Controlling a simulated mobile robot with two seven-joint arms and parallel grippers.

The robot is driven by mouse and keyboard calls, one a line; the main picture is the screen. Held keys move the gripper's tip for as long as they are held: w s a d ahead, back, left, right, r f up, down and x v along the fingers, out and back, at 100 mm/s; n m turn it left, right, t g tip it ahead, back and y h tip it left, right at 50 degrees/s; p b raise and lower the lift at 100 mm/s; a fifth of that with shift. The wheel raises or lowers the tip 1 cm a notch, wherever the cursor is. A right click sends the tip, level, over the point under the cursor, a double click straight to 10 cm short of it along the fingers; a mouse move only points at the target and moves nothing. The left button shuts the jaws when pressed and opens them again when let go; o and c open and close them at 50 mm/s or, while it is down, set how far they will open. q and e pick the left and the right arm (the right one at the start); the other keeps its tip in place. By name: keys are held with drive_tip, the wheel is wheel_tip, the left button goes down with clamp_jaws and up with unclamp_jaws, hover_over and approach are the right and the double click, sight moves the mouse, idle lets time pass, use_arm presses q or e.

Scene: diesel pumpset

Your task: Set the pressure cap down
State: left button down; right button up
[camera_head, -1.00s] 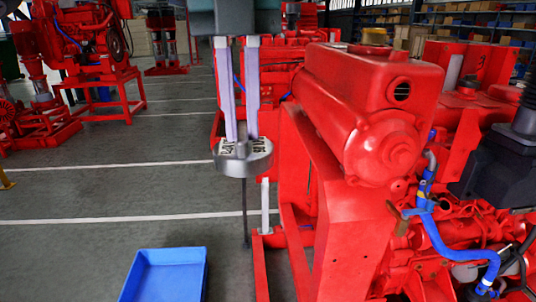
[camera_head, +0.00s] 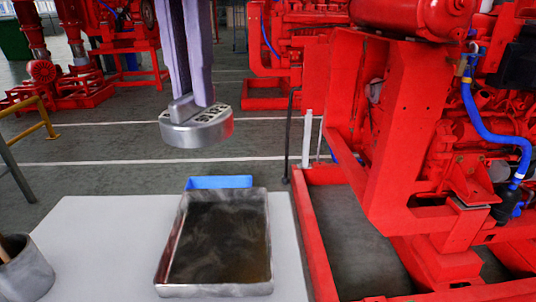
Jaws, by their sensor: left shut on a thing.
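The pressure cap (camera_head: 197,131) is a round grey metal disc with raised lettering and a bar across its top. My left gripper (camera_head: 194,102) is shut on its bar from above and holds the cap level in the air. The cap appears beyond and above a metal tray (camera_head: 160,265), clear of any surface. My right gripper is not seen.
The metal tray, with a dark worn inside, stands on a white table (camera_head: 95,235). A blue bin (camera_head: 220,182) shows behind the tray. A grey cup (camera_head: 24,275) stands at the left. The red pumpset (camera_head: 400,150) fills the right side.

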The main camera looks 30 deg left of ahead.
use_arm(q)
wheel_tip(320, 180, down, 20)
drive_tip(key=b, duration=0.2)
drive_tip(key=shift+s+f+b, duration=0.1)
drive_tip(key=shift+b, duration=0.2)
drive_tip(key=shift+f, duration=0.1)
drive_tip(key=c, duration=0.9)
unclamp_jaws()
drive_tip(key=shift+r, duration=0.35)
wheel_tip(320, 180, up, 12)
drive_tip(key=shift+f+p, duration=0.15)
drive_tip(key=shift+p, duration=0.2)
